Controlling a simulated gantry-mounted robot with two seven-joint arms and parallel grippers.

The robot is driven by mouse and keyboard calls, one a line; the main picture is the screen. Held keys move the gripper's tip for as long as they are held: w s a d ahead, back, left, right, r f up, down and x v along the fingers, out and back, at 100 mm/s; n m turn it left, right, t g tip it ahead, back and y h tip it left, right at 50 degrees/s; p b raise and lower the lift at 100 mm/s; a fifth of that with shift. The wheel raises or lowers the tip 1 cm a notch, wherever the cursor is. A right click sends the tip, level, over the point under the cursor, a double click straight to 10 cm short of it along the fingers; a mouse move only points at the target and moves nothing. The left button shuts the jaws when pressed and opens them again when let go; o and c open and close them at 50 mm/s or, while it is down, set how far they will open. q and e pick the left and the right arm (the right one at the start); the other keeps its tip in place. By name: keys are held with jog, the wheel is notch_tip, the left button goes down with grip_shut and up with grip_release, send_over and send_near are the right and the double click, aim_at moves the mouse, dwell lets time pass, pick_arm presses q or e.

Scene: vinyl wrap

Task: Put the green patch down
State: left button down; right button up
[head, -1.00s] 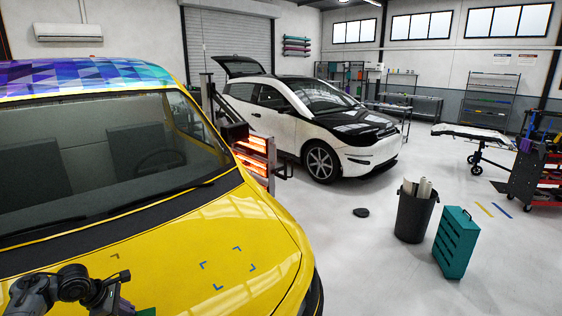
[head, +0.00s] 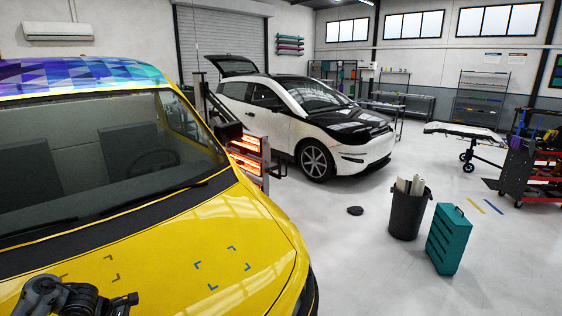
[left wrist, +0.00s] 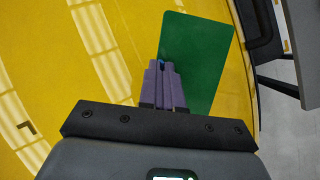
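The green patch (left wrist: 205,50) is a flat, plain rectangle in the left wrist view. My left gripper (left wrist: 164,66) has its purple fingers together at the patch's left edge and is shut on it. Yellow car bodywork (left wrist: 90,60) shows behind the patch; the gap between them cannot be judged. In the head view my left arm (head: 70,298) is at the lower left over the yellow hood (head: 165,270); its fingertips and the patch are out of that frame. Blue corner marks (head: 232,249) and dark corner marks (head: 113,258) lie on the hood. My right gripper is not in view.
A lit heater (head: 246,155) stands beside the yellow car. A white and black car (head: 285,120) is behind it. A dark bin (head: 407,213) with rolls and a teal case (head: 449,238) stand on the floor at right. The hood's right side is clear.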

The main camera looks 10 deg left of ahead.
pick_arm(q)
jog(key=d+m, duration=0.1)
jog(key=d, duration=0.1)
jog(key=d+r+m, duration=0.1)
jog(key=d, duration=0.1)
jog(key=d+m+g+h, duration=0.1)
jog(key=d, duration=0.2)
jog(key=shift+w+r+m, duration=0.25)
jog(key=shift+m, duration=0.05)
jog(key=s+d+r+m+g, duration=0.4)
jog(key=s+d+r+m, duration=0.55)
jog(key=d+r, duration=0.4)
jog(key=s+d+f+m+g, duration=0.2)
jog(key=d+m, duration=0.1)
jog(key=d, duration=0.9)
jog(key=s+d+f+m+g+y, duration=0.1)
jog(key=s+f+m, duration=0.2)
jog(key=f+m, duration=0.15)
jog(key=a+f, duration=0.2)
jog(key=a, duration=0.6)
notch_tip(320, 180, up, 14)
jog(key=s+p, duration=0.2)
jog(key=p, duration=2.1)
jog(key=shift+d+f+y, duration=0.15)
jog(key=shift+y, duration=0.15)
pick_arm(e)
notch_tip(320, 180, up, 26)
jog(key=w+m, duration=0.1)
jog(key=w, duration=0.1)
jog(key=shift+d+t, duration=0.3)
